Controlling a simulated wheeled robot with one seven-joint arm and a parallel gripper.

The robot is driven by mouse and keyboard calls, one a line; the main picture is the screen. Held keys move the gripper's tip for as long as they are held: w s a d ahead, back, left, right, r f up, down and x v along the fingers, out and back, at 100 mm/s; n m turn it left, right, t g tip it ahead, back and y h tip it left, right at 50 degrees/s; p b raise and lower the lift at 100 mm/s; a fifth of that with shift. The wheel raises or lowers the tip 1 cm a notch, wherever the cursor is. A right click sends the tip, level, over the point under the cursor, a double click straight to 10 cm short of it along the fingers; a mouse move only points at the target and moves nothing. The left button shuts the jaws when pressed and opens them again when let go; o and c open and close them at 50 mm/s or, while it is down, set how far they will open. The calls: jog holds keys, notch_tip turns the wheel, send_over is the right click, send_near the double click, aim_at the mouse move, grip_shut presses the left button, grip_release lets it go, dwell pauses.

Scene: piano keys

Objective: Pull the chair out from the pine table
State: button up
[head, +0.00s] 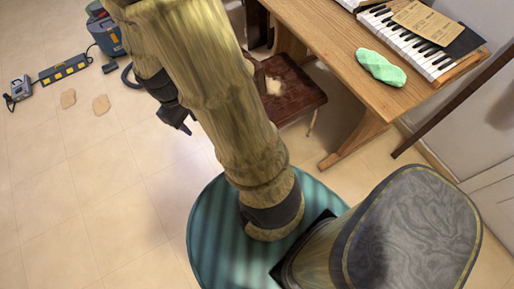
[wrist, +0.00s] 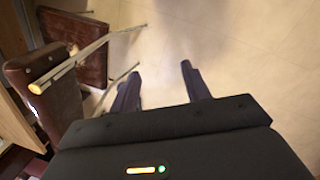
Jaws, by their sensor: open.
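A chair with a dark red-brown seat (head: 284,88) stands at the left side of the pine table (head: 325,30), its seat partly under the table edge. A pale patch lies on the seat, and my arm hides part of the chair. In the wrist view the chair's brown padded part (wrist: 45,95) and pale metal legs are at the left. My gripper (head: 188,128) hangs left of the chair, above the tiled floor, apart from it. In the wrist view its two dark fingers (wrist: 162,85) are spread with only floor between them.
A keyboard (head: 410,40) with a brown card and a green cloth (head: 381,67) lie on the table. The left floor is mostly clear.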

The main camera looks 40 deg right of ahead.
jog(key=w+d+f+n+g+h+b, duration=0.1)
jog(key=d+f+n+h+b, duration=0.3)
jog(key=f+b, duration=0.7)
jog(key=w+d+f+n+g+h+b, duration=0.1)
jog(key=w+d+f+n+h+b, duration=0.2)
jog(key=f+b, duration=0.9)
jog(key=w+d+f+n+h+b, duration=0.3)
jog(key=d+f+n+h+b, duration=0.2)
jog(key=f, duration=2.3)
jog(key=d+h+b, duration=0.1)
jog(key=d+b, duration=0.2)
jog(key=b, duration=0.4)
jog(key=shift+f+g, duration=0.4)
jog(key=b+x, duration=0.4)
jog(key=x, duration=0.9)
jog(key=shift+d, duration=0.3)
jog(key=shift+s, duration=0.1)
